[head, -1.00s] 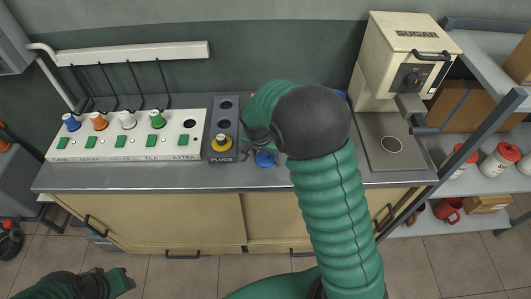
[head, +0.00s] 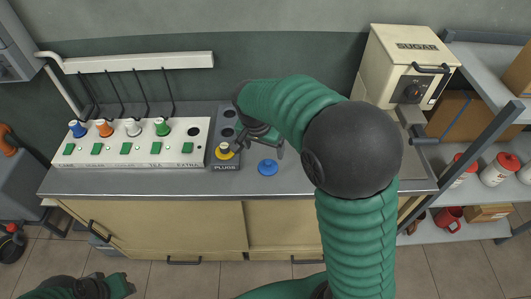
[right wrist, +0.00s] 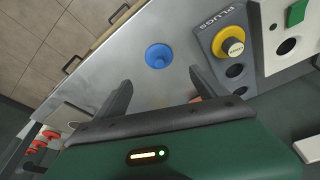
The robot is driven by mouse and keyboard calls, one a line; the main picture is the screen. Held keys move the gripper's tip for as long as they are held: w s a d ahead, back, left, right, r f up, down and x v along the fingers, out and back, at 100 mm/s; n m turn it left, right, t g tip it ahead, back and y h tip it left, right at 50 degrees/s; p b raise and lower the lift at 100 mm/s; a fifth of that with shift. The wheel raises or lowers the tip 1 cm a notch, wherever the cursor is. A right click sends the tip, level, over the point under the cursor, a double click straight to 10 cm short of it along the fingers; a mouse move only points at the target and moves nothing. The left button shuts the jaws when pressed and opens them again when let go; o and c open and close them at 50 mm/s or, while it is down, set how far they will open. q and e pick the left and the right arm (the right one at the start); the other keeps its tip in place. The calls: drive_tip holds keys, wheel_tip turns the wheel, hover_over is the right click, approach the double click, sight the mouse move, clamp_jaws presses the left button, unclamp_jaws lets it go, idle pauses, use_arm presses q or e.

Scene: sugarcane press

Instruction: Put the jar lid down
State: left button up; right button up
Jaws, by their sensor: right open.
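A round blue lid-like piece with a raised middle (head: 268,167) lies on the grey counter, right of the PLUGS block. I take it for the jar lid. It also shows in the right wrist view (right wrist: 158,56), beyond the fingertips and apart from them. My right gripper (head: 262,146) is open, behind and to the left of the blue piece in the head view. Its two spread fingers (right wrist: 160,92) have bare counter between them. My left gripper (head: 127,285) is low at the left, away from the counter; its jaws are unclear.
The PLUGS block (head: 226,164) holds a yellow plug (head: 224,151) close to my right gripper. A white panel (head: 140,148) with several coloured plugs stands left. The SUGAR machine (head: 410,68) stands right. Bare counter lies around the blue piece.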

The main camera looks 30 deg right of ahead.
drive_tip(key=s+a+f+n+y, duration=0.1)
drive_tip(key=s+a+f+n, duration=0.2)
drive_tip(key=s, duration=0.4)
drive_tip(key=s+a+f+n+y, duration=0.1)
drive_tip(key=s+a+f+n, duration=0.3)
drive_tip(key=s+a+n, duration=0.2)
drive_tip(key=shift+s+n+t+y, duration=0.35)
drive_tip(key=shift+s+n, duration=0.2)
drive_tip(key=shift+n, duration=0.35)
